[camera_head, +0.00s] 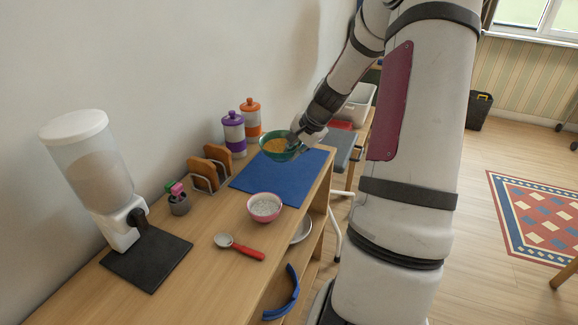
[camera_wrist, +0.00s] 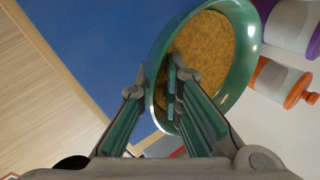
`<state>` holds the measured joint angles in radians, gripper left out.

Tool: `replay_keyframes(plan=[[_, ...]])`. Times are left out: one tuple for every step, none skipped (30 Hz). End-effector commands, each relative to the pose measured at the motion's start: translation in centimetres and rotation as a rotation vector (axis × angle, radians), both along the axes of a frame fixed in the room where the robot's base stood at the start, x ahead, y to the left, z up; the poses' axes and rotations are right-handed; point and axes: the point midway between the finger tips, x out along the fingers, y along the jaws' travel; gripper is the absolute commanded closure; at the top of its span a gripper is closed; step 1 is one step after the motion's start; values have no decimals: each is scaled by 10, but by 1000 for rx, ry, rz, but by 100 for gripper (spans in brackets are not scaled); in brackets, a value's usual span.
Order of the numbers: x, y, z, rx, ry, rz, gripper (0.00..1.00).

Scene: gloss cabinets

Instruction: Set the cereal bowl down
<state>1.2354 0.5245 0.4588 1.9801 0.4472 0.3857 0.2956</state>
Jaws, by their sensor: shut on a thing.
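The cereal bowl (camera_head: 272,150) is green and filled with orange-brown cereal. It is over the far end of the blue mat (camera_head: 262,182) on the wooden counter. In the wrist view the bowl's green rim (camera_wrist: 240,88) sits between my fingers, and the blue mat (camera_wrist: 85,45) shows beside and behind it. My gripper (camera_head: 297,140) is shut on the bowl's near right rim; its fingertips also show in the wrist view (camera_wrist: 154,88). I cannot tell whether the bowl's base touches the mat.
A pink bowl (camera_head: 264,207) stands at the mat's near edge, with a red-handled scoop (camera_head: 239,246) closer. Purple (camera_head: 234,133) and orange (camera_head: 252,117) lidded jars stand behind the mat near the wall. A cereal dispenser (camera_head: 95,180) stands at the left. The mat's middle is clear.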

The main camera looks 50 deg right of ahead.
Motion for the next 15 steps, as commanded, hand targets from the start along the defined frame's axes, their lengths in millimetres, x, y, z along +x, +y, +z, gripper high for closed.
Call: replay_keyframes(plan=[[1, 0, -6, 1, -1, 0, 100], [1, 0, -9, 0, -1, 0, 100], [1, 0, -11, 0, -1, 1, 100], [1, 0, -12, 0, -1, 1, 100], [1, 0, -14, 0, -1, 1, 100], [1, 0, -17, 0, -1, 1, 100], [0, 0, -20, 0, 0, 0, 100], [0, 0, -23, 1, 0, 0, 100], [0, 0, -29, 2, 0, 0, 100], [0, 0, -33, 2, 0, 0, 100], [0, 0, -38, 2, 0, 0, 100], [0, 1, -43, 2, 0, 0, 100], [1, 1, -46, 2, -1, 0, 100], [1, 0, -48, 1, -1, 0, 100], [1, 0, -50, 0, -2, 0, 100]])
